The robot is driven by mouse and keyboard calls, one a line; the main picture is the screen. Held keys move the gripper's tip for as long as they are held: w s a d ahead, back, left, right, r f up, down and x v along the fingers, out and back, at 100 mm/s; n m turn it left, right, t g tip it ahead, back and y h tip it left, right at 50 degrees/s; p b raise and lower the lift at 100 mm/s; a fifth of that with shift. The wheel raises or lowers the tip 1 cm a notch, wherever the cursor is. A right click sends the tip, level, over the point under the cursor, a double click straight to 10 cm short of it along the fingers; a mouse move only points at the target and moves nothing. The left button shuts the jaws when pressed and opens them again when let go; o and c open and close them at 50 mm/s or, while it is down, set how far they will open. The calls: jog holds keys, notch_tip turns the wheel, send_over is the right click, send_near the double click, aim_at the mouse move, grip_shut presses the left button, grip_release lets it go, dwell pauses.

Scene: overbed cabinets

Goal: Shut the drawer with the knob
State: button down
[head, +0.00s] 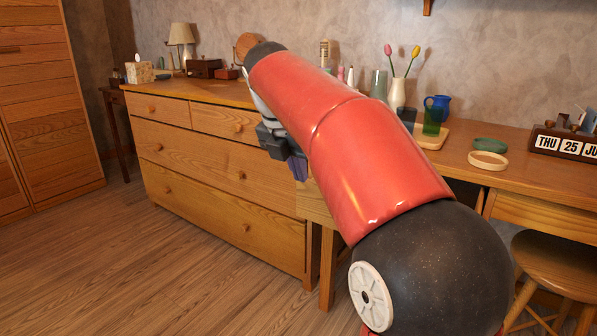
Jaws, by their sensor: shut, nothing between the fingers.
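A wooden dresser (135,148) stands along the wall, with two small drawers on top and wide drawers below, all with round wooden knobs. The wide bottom drawer (200,222) has two knobs. Right of the dresser, a pale wooden drawer front (314,204) shows at the desk, mostly hidden behind my arm; its knob is not visible. My gripper (298,168) is shut and empty, pointing down in front of the dresser's right end, close to that pale front. I cannot tell whether it touches anything, or how far any drawer stands out.
The desk (530,185) continues to the right, holding a green dish (490,144), a tan dish (488,160) and a calendar block (566,144). A round stool (562,262) stands below it. A lamp (181,38) and tissue box (139,72) stand on the dresser. The left floor is clear.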

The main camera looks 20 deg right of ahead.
aim_at(313, 187)
jog(key=w+d+f, duration=0.1)
jog(key=f, duration=0.1)
jog(key=w+d+f+b, duration=0.1)
jog(key=d+f, duration=0.1)
jog(key=w+d+f+b, duration=0.1)
jog(key=f, duration=0.1)
jog(key=shift+w+d+f, duration=0.2)
jog(key=shift+w+d, duration=0.3)
jog(key=shift+d, duration=0.1)
jog(key=shift+r, duration=0.1)
